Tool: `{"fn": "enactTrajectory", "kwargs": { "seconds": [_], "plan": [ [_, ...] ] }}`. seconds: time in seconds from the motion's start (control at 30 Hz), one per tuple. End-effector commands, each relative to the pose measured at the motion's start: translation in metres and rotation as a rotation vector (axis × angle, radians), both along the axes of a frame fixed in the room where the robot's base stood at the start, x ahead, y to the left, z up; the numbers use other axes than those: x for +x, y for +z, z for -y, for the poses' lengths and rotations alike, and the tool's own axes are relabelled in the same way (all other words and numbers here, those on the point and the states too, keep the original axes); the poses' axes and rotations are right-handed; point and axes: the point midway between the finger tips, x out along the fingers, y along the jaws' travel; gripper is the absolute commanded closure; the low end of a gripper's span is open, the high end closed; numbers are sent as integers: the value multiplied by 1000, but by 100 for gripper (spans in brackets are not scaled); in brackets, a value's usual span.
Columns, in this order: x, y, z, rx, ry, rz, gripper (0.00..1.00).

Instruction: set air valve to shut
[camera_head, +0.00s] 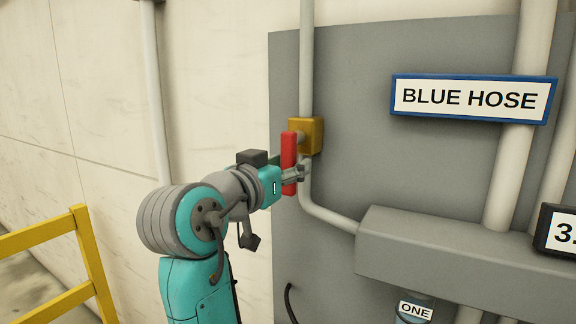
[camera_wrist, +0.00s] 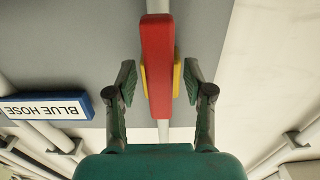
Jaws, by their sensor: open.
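The air valve has a yellow body (camera_head: 312,134) on a thin vertical pipe and a long red handle (camera_head: 288,160). The handle hangs vertically, in line with the pipe. In the wrist view the red handle (camera_wrist: 157,66) lies between the two fingers, with the yellow body (camera_wrist: 177,79) behind it. My gripper (camera_head: 299,173) is at the lower part of the handle. In the wrist view my gripper (camera_wrist: 158,82) is open, with a gap on each side of the handle. Neither finger appears to touch it.
A blue-framed BLUE HOSE sign (camera_head: 473,98) is on the right. A grey manifold box (camera_head: 440,260) juts out below right, with a ONE label (camera_head: 415,310) beneath it. A yellow railing (camera_head: 60,265) stands at the left. The wall left of the panel is bare except for a pipe.

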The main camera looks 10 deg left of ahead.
Motion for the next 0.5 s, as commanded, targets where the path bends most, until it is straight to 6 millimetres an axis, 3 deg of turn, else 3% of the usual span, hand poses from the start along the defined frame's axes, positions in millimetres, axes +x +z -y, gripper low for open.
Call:
{"fn": "enactTrajectory", "kwargs": {
  "seconds": [0.37, 0.5],
  "plan": [
    [6, 0, 2, 1, 0, 0, 48],
    [6, 0, 2, 1, 0, 0, 80]
  ]
}}
